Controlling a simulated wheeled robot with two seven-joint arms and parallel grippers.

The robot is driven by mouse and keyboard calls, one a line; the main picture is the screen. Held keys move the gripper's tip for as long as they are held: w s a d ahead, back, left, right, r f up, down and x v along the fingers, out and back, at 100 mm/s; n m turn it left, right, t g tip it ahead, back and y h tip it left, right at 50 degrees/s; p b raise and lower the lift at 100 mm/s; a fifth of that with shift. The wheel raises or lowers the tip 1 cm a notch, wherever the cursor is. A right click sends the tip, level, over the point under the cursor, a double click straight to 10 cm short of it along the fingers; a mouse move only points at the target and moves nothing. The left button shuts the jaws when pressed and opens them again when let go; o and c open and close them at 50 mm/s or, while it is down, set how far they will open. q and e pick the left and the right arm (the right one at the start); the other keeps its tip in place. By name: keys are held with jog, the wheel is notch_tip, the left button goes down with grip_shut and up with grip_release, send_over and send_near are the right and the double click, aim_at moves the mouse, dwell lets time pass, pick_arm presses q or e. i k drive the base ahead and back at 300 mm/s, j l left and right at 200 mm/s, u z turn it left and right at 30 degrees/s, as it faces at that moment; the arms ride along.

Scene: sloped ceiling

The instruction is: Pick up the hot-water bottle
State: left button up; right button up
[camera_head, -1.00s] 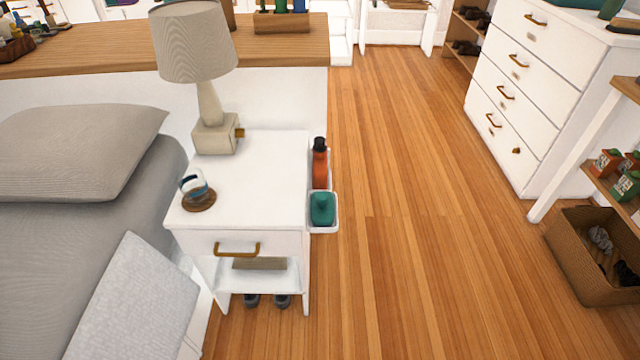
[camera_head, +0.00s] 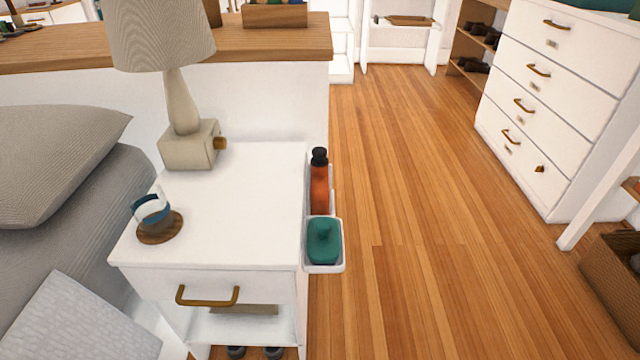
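A teal object (camera_head: 323,243), which looks like the hot-water bottle, sits in a small white open holder (camera_head: 338,262) on the right side of the white nightstand (camera_head: 225,215). Its lower part is hidden by the holder's rim. An orange bottle with a black cap (camera_head: 319,182) stands upright in another white holder just behind it. Neither of my grippers shows in the head view.
A lamp (camera_head: 185,115) and a cup on a round wooden coaster (camera_head: 157,226) stand on the nightstand. A bed with a grey pillow (camera_head: 62,165) is at the left. The wooden floor (camera_head: 420,230) between is clear.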

aim_at(319, 186)
jog(key=i, duration=0.7)
jog(key=i+l+u, duration=0.2)
jog(key=l+u, duration=0.3)
jog(key=l, duration=0.15)
jog(key=l+u, duration=0.45)
jog(key=l, duration=0.25)
jog(key=l+u, duration=0.5)
jog(key=l, duration=0.25)
